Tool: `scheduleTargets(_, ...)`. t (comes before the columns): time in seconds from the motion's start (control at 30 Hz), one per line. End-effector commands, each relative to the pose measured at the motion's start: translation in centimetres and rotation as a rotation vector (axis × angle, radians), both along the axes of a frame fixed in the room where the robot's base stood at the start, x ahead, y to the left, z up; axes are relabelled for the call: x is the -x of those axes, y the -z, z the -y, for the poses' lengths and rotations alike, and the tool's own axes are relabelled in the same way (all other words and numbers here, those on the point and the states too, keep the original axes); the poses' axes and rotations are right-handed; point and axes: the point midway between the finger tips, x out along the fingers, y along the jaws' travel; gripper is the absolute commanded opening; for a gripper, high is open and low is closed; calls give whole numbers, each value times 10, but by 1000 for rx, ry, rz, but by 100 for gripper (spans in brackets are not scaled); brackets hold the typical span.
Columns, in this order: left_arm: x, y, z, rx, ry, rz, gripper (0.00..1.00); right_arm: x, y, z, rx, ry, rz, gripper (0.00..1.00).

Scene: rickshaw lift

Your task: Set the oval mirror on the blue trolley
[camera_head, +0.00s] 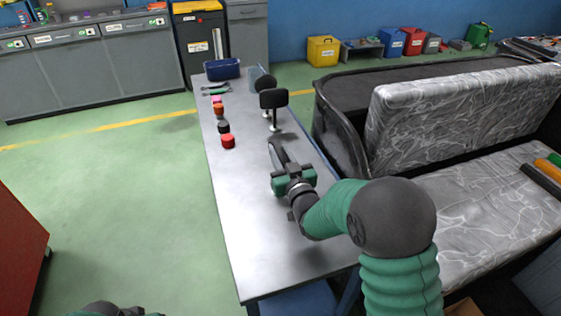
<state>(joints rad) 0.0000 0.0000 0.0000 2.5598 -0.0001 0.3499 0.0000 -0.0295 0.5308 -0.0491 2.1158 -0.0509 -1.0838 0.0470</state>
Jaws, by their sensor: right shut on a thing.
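My right gripper (286,168), on its green and dark arm, is over the long metal-topped table (262,224). It is shut on a dark, slim, elongated thing (277,151), seen nearly edge-on. This may be the oval mirror, but its face does not show. Farther back on the table stand a black rectangular mirror-like piece (273,98) on a short stem and a dark rounded piece (265,83) behind it. No separate blue trolley is clear. The table has blue parts below its top; I cannot tell whether it is the trolley. My left gripper is not in view.
Several small red, orange and dark pots (228,141) line the table's left side, with a blue bin (222,69) at its far end. A silvery padded seat (470,210) is at the right. Green floor (110,190) is open at the left, beside a red block (20,245).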

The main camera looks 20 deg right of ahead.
Motion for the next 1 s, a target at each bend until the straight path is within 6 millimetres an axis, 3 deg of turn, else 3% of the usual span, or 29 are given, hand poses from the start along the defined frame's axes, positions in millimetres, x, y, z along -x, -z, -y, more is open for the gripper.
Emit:
scheduleTargets(0.03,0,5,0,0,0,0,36,0,16,0,0,0,-6,0)
scheduleTargets(0.1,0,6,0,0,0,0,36,0,24,0,0,0,-4,0)
scheduleTargets(0.27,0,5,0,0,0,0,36,0,23,0,0,0,-1,0)
scheduleTargets(0.3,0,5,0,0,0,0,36,1,24,0,0,0,-4,27)
scheduleTargets(0.47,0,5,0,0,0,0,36,1,24,0,0,0,-4,47)
scheduleTargets(0.8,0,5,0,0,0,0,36,4,24,0,-1,0,-4,47)
scheduleTargets(1.0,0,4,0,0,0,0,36,43,24,1,-1,0,-6,47)
